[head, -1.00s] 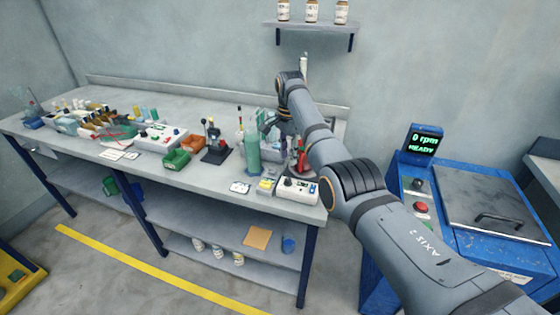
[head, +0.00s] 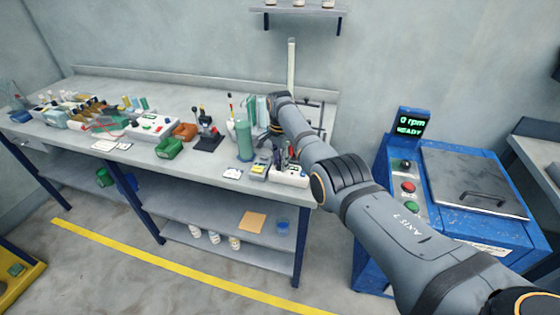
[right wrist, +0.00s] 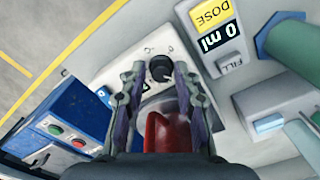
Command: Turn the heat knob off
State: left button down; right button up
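The black heat knob (right wrist: 160,68) sits on the white panel of a control box (right wrist: 115,70) in the right wrist view. My right gripper (right wrist: 159,72) is open, with one fingertip on each side of the knob in that view. I cannot tell whether the fingers touch it. In the head view the white box (head: 290,176) is at the front right end of the bench, and my right forearm hides part of it. A red object (right wrist: 160,132) shows between the fingers, nearer the wrist. My left gripper is in neither view.
A dosing unit with a yellow "DOSE 0 ml" display (right wrist: 222,25) and a green cylinder (right wrist: 287,45) stand close beside the box. A blue machine (head: 455,200) reading "0 rpm READY" stands right of the bench. Bottles and tools crowd the bench's left.

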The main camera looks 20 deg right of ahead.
jog(key=shift+w+f, duration=0.1)
jog(key=shift+c, duration=0.2)
jog(key=c, duration=0.5)
grip_shut()
jog(key=n, duration=0.3)
jog(key=shift+p, duration=0.4)
jog(key=n, duration=0.3)
jog(key=shift+n, duration=0.4)
jog(key=n, duration=0.4)
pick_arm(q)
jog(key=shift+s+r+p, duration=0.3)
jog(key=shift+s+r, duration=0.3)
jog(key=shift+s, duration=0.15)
pick_arm(e)
jog(key=shift+w+a+n, duration=0.1)
jog(key=shift+n, duration=2.4)
